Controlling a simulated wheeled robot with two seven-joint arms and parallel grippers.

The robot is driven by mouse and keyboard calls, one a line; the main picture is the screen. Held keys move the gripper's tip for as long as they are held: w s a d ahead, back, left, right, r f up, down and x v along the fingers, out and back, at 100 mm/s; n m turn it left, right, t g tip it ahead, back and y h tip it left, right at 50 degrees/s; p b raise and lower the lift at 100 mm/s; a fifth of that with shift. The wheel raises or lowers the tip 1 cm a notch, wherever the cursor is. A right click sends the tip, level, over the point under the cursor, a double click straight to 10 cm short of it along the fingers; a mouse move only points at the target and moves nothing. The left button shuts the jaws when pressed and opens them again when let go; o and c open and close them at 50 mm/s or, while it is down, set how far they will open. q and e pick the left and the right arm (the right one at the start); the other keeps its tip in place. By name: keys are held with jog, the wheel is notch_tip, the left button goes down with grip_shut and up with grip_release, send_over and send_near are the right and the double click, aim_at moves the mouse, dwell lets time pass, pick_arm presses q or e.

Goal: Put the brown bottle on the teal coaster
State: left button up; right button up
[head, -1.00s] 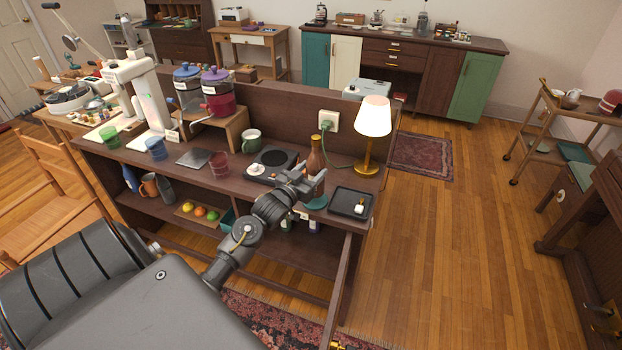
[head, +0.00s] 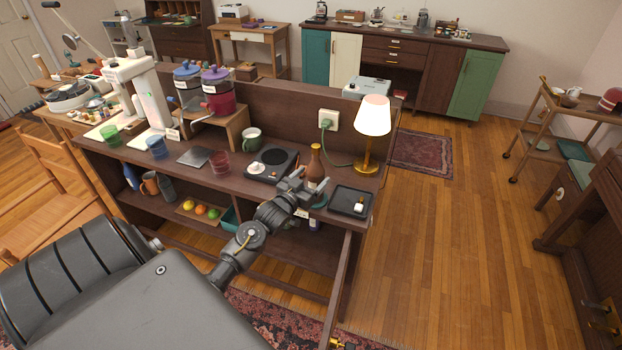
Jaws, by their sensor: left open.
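The brown bottle (head: 315,160) stands upright near the right end of the dark wooden desk. My left gripper (head: 313,184) is open at the bottle's lower body, with its fingers close to it. The teal coaster (head: 320,203) shows just below the fingers, partly covered by them. The bottle's base is hidden behind the gripper; it appears to be over the coaster, but I cannot see the contact.
A black tray with a white item (head: 351,202) lies right of the coaster. A lit lamp (head: 373,125) stands behind it. A black hot plate (head: 271,165) and a green mug (head: 252,138) are to the left. The desk's raised back panel runs behind.

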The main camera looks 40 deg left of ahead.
pick_arm(q)
jog(key=shift+r, duration=0.1)
jog(key=s+d+b, duration=0.1)
jog(key=s+b, duration=0.1)
jog(key=s, duration=1)
jog(key=shift+d, duration=0.2)
jog(key=s+d+f+g, duration=0.2)
jog(key=s+f+g, duration=0.1)
jog(key=f, duration=0.8)
jog(key=s+d+f+g, duration=0.2)
jog(key=s+f, duration=0.1)
jog(key=f, duration=0.8)
jog(key=s+d+f+g, duration=0.2)
jog(key=s+f+g, duration=0.1)
jog(key=f, duration=0.9)
jog(key=s+d+f+m+g, duration=0.1)
jog(key=s+d+f+g, duration=0.2)
jog(key=s+f, duration=0.3)
jog(key=s+d+f+m+g+h, duration=0.1)
jog(key=s+d+f+g, duration=0.2)
jog(key=s+f, duration=0.4)
jog(key=s+d+f+m+g, duration=0.1)
jog(key=s+d+f+g, duration=0.2)
jog(key=s, duration=1.5)
notch_tip(320, 180, down, 4)
jog(key=shift+s+d+m+h, duration=0.25)
jog(key=shift+d+m+h, duration=0.15)
jog(key=shift+d, duration=0.5)
